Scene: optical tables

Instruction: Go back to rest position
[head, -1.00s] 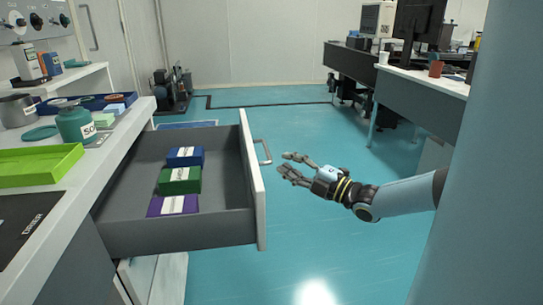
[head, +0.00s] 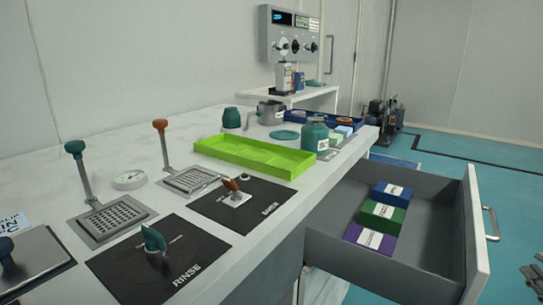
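My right gripper (head: 533,273) shows only by its fingertips at the lower right edge of the head view. The fingers look extended and apart, with nothing between them; the rest of the hand is cut off. It is to the right of the open drawer (head: 335,252), apart from its handle (head: 491,224). The drawer holds a blue box (head: 393,193), a green box (head: 380,217) and a purple box (head: 369,239) in a row. My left gripper is not in view.
The white counter (head: 100,150) carries a lime green tray (head: 255,157), a teal bottle (head: 315,135), a black RINSE panel (head: 165,265) and levers. The open drawer juts out over the floor. Free teal floor (head: 450,150) lies beyond and to the right of it.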

